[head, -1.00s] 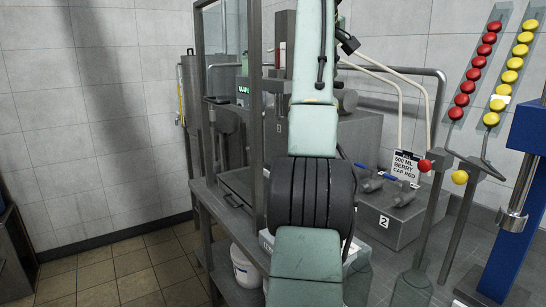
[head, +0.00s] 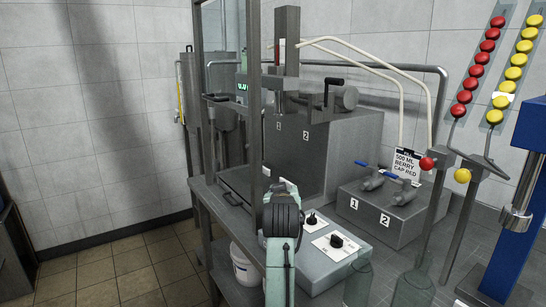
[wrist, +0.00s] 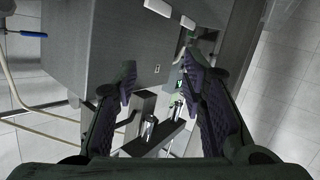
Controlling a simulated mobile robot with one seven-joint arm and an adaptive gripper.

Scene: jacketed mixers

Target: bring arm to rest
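My arm shows in the head view as a pale green link with a dark ribbed joint, low in the middle, in front of the steel table. My gripper is not clearly visible in the head view. In the wrist view my gripper (wrist: 160,78) is open, its two dark padded fingers apart with nothing between them. Beyond the fingers are a large grey steel box (wrist: 120,35) and small metal fittings on a dark bar (wrist: 155,138).
A grey control box (head: 325,250) with black knobs lies beside my arm. A valve block (head: 385,215) with blue handles stands to the right, near a sign (head: 405,165). A mixer housing (head: 325,150) stands behind. A frame post (head: 255,110) rises close by. The floor at left (head: 110,270) is clear.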

